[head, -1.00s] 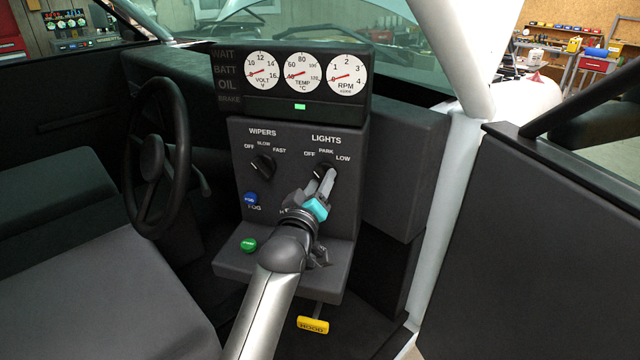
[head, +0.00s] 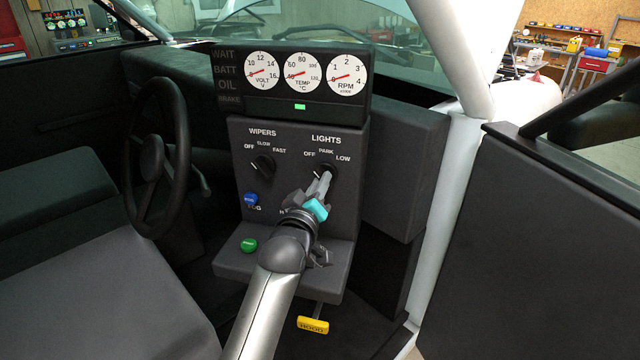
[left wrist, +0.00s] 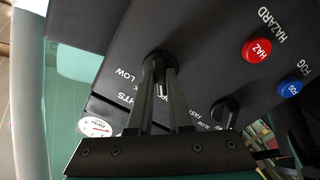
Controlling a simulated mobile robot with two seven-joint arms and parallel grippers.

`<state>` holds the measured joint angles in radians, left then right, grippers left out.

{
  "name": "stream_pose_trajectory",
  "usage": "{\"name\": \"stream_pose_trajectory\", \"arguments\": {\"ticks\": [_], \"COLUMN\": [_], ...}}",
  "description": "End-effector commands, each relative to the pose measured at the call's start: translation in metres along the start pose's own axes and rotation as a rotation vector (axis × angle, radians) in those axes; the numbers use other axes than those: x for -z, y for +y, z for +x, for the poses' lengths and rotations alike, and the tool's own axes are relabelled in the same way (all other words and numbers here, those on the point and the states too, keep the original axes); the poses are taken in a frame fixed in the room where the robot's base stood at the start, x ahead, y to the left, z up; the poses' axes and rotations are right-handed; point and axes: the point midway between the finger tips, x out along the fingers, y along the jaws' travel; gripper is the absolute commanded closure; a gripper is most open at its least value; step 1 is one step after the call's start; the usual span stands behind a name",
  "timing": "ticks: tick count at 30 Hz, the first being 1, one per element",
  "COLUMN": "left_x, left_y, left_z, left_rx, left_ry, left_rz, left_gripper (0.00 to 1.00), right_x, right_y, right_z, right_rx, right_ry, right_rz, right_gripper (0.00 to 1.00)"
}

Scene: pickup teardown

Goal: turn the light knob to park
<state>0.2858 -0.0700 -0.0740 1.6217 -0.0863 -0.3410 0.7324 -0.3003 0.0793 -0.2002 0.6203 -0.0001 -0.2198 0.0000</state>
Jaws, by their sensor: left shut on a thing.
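The light knob (head: 325,168) is a dark round knob under the LIGHTS label, with OFF, PARK and LOW around it on the dash panel (head: 345,205). My left gripper (head: 321,180) reaches up to it from below and is shut on it. In the left wrist view both fingers of my left gripper (left wrist: 159,72) close on either side of the light knob (left wrist: 156,57). A pale mark shows between the fingers; I cannot tell surely which label it points to. My right gripper is not in view.
The wiper knob (head: 263,165) and blue fog button (head: 250,199) are left of my gripper; the green button (head: 248,245) is lower. The red hazard button (left wrist: 256,50) shows in the wrist view. A yellow hood handle (head: 313,325) hangs below. The steering wheel (head: 183,130) is left.

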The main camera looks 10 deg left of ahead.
Motion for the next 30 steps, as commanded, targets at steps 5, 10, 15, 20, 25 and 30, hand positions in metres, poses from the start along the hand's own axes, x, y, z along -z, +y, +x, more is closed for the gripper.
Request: {"name": "stream_pose_trajectory", "arguments": {"ticks": [5, 10, 15, 20, 25, 30], "left_x": [0.000, 0.000, 0.001, 0.001, 0.000, 0.000], "left_y": [0.000, 0.000, 0.001, 0.001, 0.000, 0.000], "left_z": [0.000, 0.000, 0.000, 0.000, 0.000, 0.000], "left_rx": [0.000, 0.001, 0.002, 0.001, 0.001, 0.000], "left_ry": [-0.001, -0.002, -0.003, -0.002, -0.002, -0.001], "left_rz": [0.031, 0.110, 0.236, 0.367, 0.494, 0.594], "left_gripper": [1.00, 1.00, 1.00, 1.00, 1.00, 1.00], "right_x": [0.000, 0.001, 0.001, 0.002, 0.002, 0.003], "right_y": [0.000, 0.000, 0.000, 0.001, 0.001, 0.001], "right_z": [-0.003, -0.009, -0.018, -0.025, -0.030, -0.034], "right_rx": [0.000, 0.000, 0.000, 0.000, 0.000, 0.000], "right_ry": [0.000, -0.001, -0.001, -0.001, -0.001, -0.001], "right_rz": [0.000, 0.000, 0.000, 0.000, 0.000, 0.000], "right_gripper": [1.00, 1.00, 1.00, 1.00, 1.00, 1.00]}}
